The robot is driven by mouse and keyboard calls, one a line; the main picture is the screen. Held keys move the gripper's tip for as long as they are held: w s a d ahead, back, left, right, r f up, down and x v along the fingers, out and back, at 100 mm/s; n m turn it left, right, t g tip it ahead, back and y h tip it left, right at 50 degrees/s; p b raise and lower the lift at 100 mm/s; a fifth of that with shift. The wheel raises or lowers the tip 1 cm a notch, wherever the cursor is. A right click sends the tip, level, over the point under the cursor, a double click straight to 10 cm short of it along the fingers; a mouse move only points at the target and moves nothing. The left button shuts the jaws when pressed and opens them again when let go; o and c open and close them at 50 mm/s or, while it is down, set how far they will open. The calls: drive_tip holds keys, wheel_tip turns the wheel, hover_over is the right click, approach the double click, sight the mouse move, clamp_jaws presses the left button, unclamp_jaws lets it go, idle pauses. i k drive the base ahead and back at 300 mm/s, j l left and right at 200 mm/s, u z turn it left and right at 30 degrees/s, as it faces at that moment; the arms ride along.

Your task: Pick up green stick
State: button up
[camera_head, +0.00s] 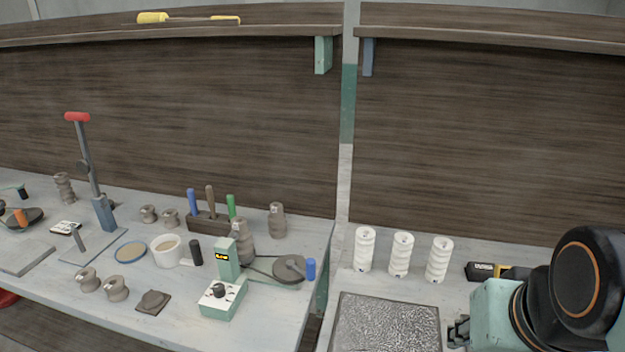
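A green stick (231,206) stands upright at the right end of a dark wooden holder block (208,222) on the left table. Its lower part is hidden by the block and by a grey clay piece in front. A blue stick (193,201) and a brown stick (210,198) stand in the same block. My gripper (457,334) is at the bottom right, near the dark textured mat and far from the green stick. Only a small dark part of it shows beside my mint and black arm, so its opening cannot be told.
Around the holder stand grey clay pieces (277,221), a white bowl (166,250), a mint device (221,299) and a red-handled press (84,160). Three white ribbed cylinders (401,254) stand behind the textured mat (388,322). A post and gap separate the tables.

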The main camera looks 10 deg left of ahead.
sight(229, 197)
drive_tip(key=i+j, duration=0.1)
drive_tip(key=j, duration=0.7)
drive_tip(key=i+j, duration=0.1)
drive_tip(key=j, duration=2.2)
drive_tip(key=i+j, duration=0.15)
